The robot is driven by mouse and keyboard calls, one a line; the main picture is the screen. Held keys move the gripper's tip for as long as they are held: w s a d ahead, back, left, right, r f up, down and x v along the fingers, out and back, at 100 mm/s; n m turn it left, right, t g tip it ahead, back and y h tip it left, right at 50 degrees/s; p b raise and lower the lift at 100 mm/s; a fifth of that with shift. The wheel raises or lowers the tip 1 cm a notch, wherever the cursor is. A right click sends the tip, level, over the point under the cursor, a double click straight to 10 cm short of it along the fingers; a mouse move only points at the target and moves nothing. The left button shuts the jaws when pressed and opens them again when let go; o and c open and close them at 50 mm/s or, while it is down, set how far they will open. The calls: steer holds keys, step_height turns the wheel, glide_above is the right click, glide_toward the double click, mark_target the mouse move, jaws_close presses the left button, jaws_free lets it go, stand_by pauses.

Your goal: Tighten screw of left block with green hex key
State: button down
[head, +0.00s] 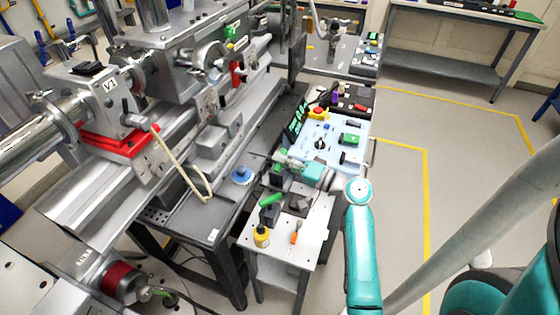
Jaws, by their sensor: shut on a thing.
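My gripper (283,158) is at the far end of my teal arm, above the back of the small white-topped table (318,222), and points left. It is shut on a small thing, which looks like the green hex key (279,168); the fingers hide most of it. Dark blocks stand at the left side of the small table: one block (275,183) just below my gripper, another block (268,214) nearer the front. A green piece (272,200) lies by the nearer block. The screws are too small to make out, and I cannot tell whether the key touches one.
A yellow bottle (261,237) and an orange-handled tool (295,236) are at the small table's front. A blue round knob (241,175) sits on the beamline bench to the left. A pale blue panel (335,135) with several items lies behind. Open floor is at right.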

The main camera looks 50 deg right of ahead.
mark_target(256, 154)
steer(key=shift+a+x, duration=0.25)
steer(key=shift+x, duration=1.45)
steer(key=shift+a+x, duration=0.2)
steer(key=shift+x, duration=1.5)
steer(key=shift+f+n+t+y, duration=0.15)
steer(key=shift+n+t+y, duration=0.15)
steer(key=shift+n, duration=1.9)
steer(key=shift+n, duration=1.1)
steer(key=shift+n+y, duration=0.5)
steer(key=shift+n, duration=0.6)
steer(key=n+y, duration=0.1)
steer(key=n, duration=0.3)
steer(key=shift+n, duration=0.3)
steer(key=shift+w+a, duration=0.2)
steer(key=shift+w, duration=0.3)
